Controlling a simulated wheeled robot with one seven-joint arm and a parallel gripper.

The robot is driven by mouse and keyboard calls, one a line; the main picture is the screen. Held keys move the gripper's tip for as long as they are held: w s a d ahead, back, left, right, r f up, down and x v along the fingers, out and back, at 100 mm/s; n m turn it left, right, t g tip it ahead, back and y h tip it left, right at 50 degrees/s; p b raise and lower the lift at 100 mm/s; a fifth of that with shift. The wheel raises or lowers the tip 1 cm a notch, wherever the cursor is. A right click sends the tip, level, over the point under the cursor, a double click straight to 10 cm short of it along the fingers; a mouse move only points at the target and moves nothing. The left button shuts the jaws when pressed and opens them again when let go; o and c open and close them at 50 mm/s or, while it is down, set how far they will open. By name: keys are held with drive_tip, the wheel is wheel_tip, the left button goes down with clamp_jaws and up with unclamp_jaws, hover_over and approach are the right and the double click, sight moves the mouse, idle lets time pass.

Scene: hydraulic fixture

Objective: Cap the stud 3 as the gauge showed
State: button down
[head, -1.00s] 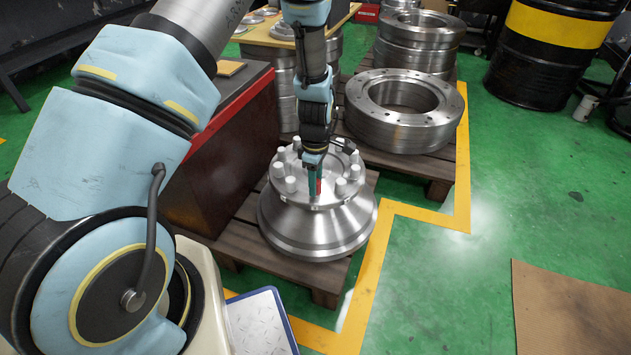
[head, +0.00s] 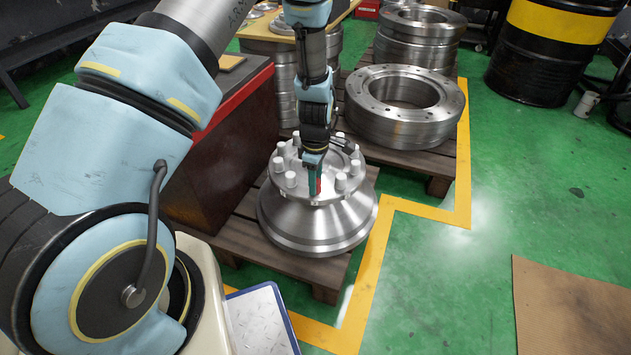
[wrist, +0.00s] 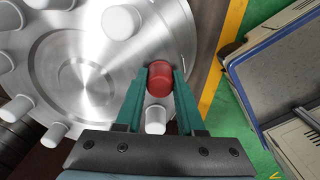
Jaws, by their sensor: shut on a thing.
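My gripper (wrist: 159,85) is shut on a red cap (wrist: 160,76), held between the teal fingertips in the wrist view. In the head view my gripper (head: 314,185) points down over the near side of the steel flanged fixture (head: 318,228). White-capped studs (head: 290,179) stand in a ring on top of the fixture. In the wrist view one white stud (wrist: 156,115) shows just below the red cap, between the fingers, and another (wrist: 121,22) lies up and left. I cannot tell whether the red cap touches a stud. No stud numbers are readable.
The fixture stands on a wooden pallet (head: 230,250) beside a dark red cabinet (head: 225,150). Steel rings (head: 405,105) are stacked behind. A blue-edged tray (head: 262,320) is at the near side. Green floor on the right is clear up to a brown sheet (head: 570,310).

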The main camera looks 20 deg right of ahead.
drive_tip(key=shift+f, duration=0.1)
drive_tip(key=shift+c, duration=2.2)
unclamp_jaws()
